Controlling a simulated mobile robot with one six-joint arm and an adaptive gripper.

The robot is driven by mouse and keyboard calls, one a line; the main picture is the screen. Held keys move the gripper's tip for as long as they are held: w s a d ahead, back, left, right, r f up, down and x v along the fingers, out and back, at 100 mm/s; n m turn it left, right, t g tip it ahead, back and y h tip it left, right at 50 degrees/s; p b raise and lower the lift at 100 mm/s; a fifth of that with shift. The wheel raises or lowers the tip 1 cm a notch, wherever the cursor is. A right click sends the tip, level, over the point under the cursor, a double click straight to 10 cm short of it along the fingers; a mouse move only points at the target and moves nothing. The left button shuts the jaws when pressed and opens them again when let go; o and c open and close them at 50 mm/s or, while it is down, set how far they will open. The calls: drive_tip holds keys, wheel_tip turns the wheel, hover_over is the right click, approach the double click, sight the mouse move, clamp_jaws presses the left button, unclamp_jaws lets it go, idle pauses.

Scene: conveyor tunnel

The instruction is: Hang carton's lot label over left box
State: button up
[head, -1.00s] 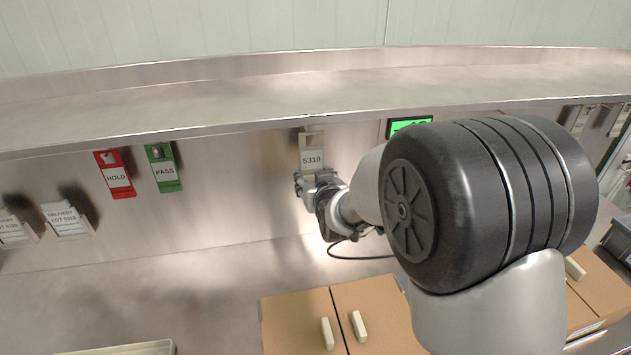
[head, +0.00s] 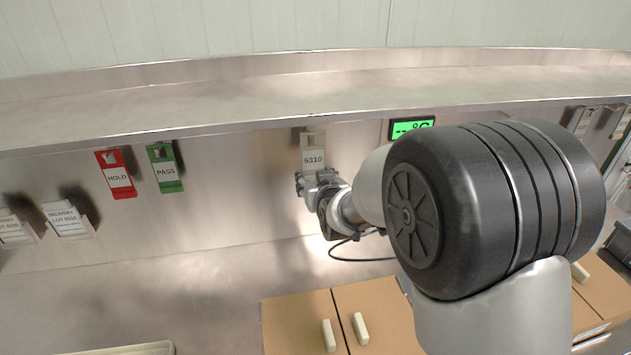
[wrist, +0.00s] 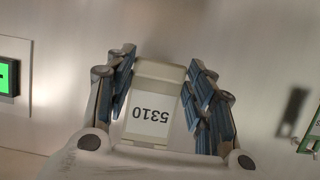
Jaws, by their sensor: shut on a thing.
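A dark slot or shadow shows at the tag's top; whether the tag touches a peg there I cannot tell. A brown carton with a pale handle block (head: 297,318) stands at the lower middle, and another carton (head: 372,310) stands right beside it.
A red HOLD tag (head: 116,174) and a green PASS tag (head: 164,168) hang on the wall at left. Delivery lot cards (head: 65,218) are farther left. A green display (head: 411,127) is right of my gripper. The shelf (head: 300,92) overhangs.

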sight(313, 171)
drive_tip(key=shift+w+a, duration=0.25)
drive_tip(key=shift+w, duration=0.6)
drive_tip(key=shift+w+a, duration=0.25)
drive_tip(key=shift+w, duration=0.6)
drive_tip(key=shift+w+a, duration=0.25)
drive_tip(key=shift+w, duration=0.6)
drive_tip(key=shift+f+b, duration=0.9)
drive_tip(key=shift+b, duration=0.1)
drive_tip(key=o, duration=1.6)
drive_tip(key=v, duration=1.2)
drive_tip(key=shift+s, duration=0.1)
